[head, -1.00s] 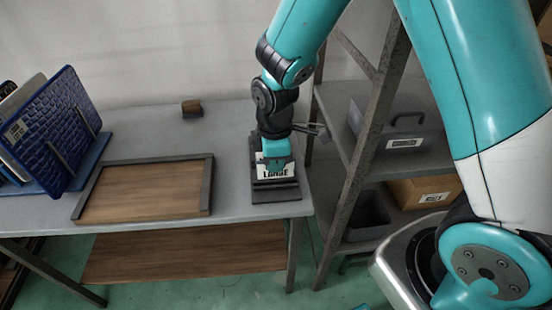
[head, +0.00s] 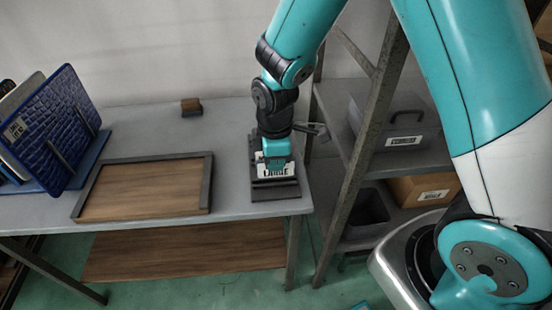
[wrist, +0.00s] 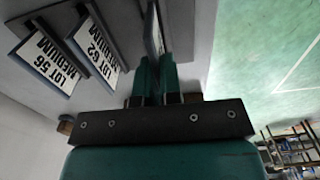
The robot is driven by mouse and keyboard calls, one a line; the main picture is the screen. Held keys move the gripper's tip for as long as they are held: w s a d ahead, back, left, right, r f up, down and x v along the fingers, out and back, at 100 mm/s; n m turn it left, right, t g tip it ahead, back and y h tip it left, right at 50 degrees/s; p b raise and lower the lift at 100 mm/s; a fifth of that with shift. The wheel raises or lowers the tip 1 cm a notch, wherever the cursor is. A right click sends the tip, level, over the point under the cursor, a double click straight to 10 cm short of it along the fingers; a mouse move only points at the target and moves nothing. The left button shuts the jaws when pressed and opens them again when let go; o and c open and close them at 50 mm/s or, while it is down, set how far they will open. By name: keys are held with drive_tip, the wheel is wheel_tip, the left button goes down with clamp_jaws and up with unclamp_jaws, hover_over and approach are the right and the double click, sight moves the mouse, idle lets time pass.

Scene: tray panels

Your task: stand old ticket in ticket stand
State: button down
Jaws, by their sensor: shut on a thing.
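My gripper (head: 276,158) is over the dark ticket stand (head: 275,195) at the table's right end, fingers pointing down. It is shut on a white ticket (head: 275,170) with black lettering. In the head view the ticket is upright and faces me, and the lower part of its lettering is cut off near the stand. In the wrist view the held ticket (wrist: 153,32) shows almost edge-on beyond the teal fingers (wrist: 155,75). Two other tickets, LOT 56 (wrist: 48,62) and LOT 52 (wrist: 98,55), stand beside it. I cannot tell whether the held ticket touches the slot's bottom.
An empty wood-bottomed tray (head: 145,190) with a dark rim lies left of the stand. A rack with blue panels (head: 50,130) stands at far left. A metal shelf unit (head: 360,150) stands close on the right.

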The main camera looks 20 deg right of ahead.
drive_tip(key=shift+f+b, duration=0.55)
drive_tip(key=shift+f, duration=0.4)
drive_tip(key=shift+f, duration=0.1)
drive_tip(key=shift+f, duration=0.25)
drive_tip(key=c, duration=1.2)
unclamp_jaws()
wheel_tip(320, 180, up, 18)
drive_tip(key=shift+f+p, duration=0.25)
drive_tip(key=shift+p, duration=0.7)
